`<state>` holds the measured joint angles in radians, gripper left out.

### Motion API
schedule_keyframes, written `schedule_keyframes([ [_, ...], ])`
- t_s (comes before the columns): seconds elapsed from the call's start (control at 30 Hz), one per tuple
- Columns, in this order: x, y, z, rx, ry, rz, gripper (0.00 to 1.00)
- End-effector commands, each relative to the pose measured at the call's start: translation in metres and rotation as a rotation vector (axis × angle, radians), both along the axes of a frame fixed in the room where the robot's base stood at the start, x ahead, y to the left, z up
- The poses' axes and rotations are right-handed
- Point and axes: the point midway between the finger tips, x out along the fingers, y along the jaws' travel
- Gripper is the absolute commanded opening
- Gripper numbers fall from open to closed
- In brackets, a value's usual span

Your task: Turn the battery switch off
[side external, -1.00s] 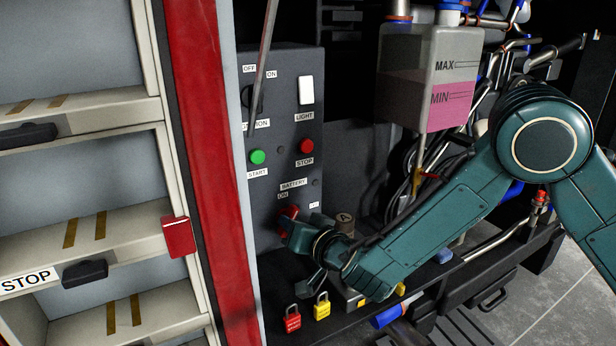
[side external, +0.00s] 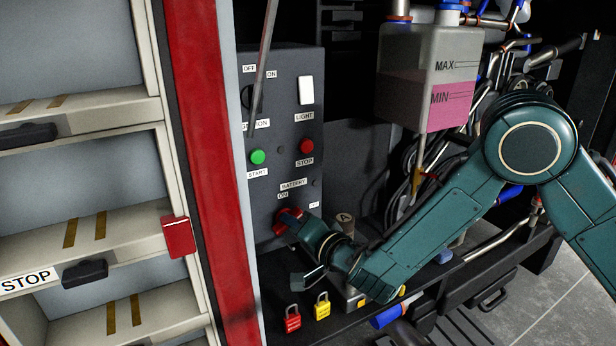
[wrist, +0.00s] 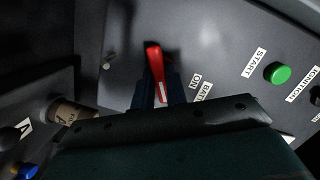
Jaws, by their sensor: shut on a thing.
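The battery switch has a red handle (wrist: 154,60) on the dark grey control panel (side external: 284,130), under the BATTERY label (side external: 293,184). In the side view the red of the switch (side external: 281,227) shows low on the panel, partly hidden by my gripper (side external: 292,217). In the wrist view my gripper (wrist: 157,86) has its two dark fingers on either side of the red handle, shut on it. The ON label (wrist: 195,80) lies just right of the fingers in that view. The handle's exact setting is hard to read.
The green START button (side external: 257,157), red STOP button (side external: 306,146) and white light switch (side external: 306,90) sit above on the panel. A red padlock (side external: 292,318) and a yellow padlock (side external: 322,306) stand on the ledge below.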

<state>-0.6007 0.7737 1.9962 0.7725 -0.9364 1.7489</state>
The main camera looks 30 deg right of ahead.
Motion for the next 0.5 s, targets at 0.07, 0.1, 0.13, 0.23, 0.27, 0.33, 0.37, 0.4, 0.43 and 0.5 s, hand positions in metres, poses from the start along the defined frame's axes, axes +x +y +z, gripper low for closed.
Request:
schedule_keyframes([
  [0.07, 0.0003, -0.0002, 0.0001, 0.017, -0.001, -0.001, 0.0],
  [0.1, 0.0003, -0.0002, 0.0002, 0.022, -0.001, 0.0, 0.0],
  [0.13, 0.0003, -0.0002, 0.0002, 0.023, -0.001, 0.001, 0.0],
  [0.23, 0.0003, -0.0001, 0.0003, 0.023, -0.002, 0.0, 0.0],
  [0.27, 0.0003, -0.0001, 0.0003, 0.022, -0.002, 0.0, 0.0],
  [0.33, 0.0003, -0.0001, 0.0003, 0.022, -0.002, 0.0, 0.0],
  [0.37, 0.0003, -0.0002, 0.0004, 0.023, -0.002, 0.0, 0.0],
  [0.4, 0.0003, -0.0001, 0.0003, 0.026, -0.001, 0.0, 0.0],
  [0.43, 0.0003, -0.0002, 0.0002, 0.03, -0.001, 0.0, 0.0],
  [0.5, 0.0003, -0.0002, 0.0, 0.049, -0.001, -0.001, 0.0],
])
